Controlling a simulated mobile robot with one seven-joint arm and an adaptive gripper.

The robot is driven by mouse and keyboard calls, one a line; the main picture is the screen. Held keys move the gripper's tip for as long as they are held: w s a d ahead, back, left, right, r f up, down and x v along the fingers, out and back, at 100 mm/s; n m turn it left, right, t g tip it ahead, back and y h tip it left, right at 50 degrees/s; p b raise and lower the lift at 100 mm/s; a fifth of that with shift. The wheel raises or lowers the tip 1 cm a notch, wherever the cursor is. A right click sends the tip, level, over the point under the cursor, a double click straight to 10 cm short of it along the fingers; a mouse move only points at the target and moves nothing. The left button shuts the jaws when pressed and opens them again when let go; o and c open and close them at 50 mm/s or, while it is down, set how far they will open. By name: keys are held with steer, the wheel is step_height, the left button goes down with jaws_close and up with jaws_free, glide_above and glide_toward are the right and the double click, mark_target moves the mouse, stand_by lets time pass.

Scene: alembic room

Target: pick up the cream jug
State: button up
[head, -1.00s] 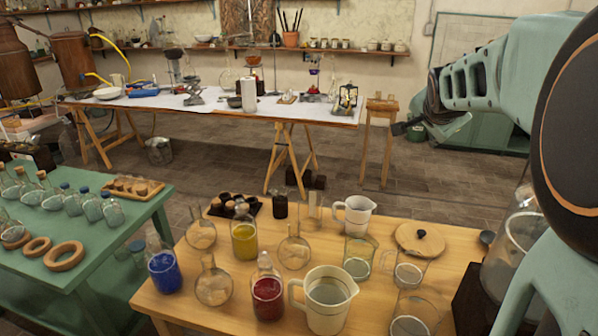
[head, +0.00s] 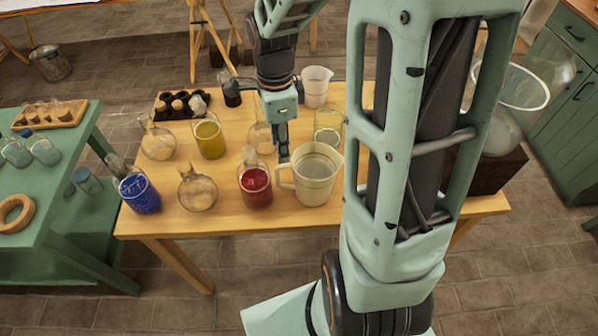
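A large cream jug (head: 318,178) with a thin band around it stands upright at the front of the wooden table, its handle on the left. A smaller whitish jug (head: 316,88) stands further back. My gripper (head: 284,157) points down, with its tips just above or behind the large jug's handle; I cannot tell if they touch it. The fingers show as one narrow dark shape, so their opening is unclear. My arm hides the right part of the table.
A flask of red liquid (head: 255,187) stands close left of the large jug. A clear beaker (head: 328,124) is behind it. A yellow beaker (head: 209,139), a blue flask (head: 139,194) and an empty round flask (head: 197,190) stand further left.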

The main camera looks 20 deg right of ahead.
glide_toward(279, 185)
steer(key=shift+w+d+f, duration=0.4)
steer(key=shift+d+f, duration=0.25)
steer(key=shift+d, duration=0.05)
steer(key=f, duration=0.2)
steer(key=a+f, duration=0.1)
steer(key=f, duration=0.1)
steer(key=shift+s+a+f, duration=0.1)
steer(key=shift+s+f, duration=0.05)
steer(key=shift+f, duration=0.55)
steer(key=shift+c, duration=0.5)
jaws_close()
steer(key=shift+r, duration=0.1)
